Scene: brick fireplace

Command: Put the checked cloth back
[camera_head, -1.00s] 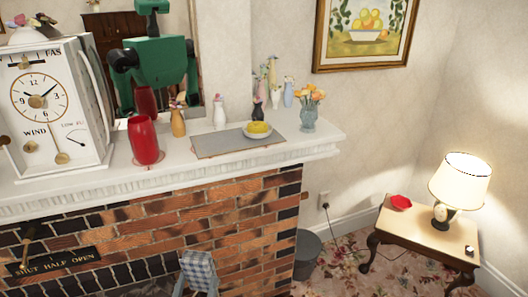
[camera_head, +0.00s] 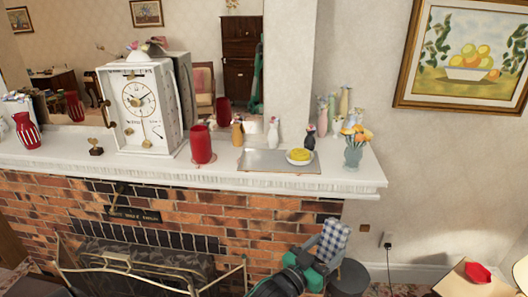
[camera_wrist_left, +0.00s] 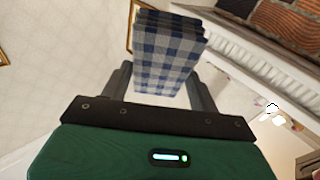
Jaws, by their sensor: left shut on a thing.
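The checked cloth (camera_head: 332,240) is a folded blue, white and grey piece in front of the right end of the brick fireplace. My left gripper (camera_head: 314,262), green and black, is shut on its lower part and holds it upright in the air below the mantel. In the left wrist view the cloth (camera_wrist_left: 168,55) stands between the two dark fingers of the left gripper (camera_wrist_left: 160,85). My right gripper is not in view.
The white mantel (camera_head: 220,175) carries a white clock (camera_head: 140,105), a red vase (camera_head: 201,145), a grey mat (camera_head: 262,161) with a yellow item on a plate (camera_head: 299,156), and a flower vase (camera_head: 353,155). A brass fire guard (camera_head: 150,285) stands below. A dark bin (camera_head: 350,278) is at the lower right.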

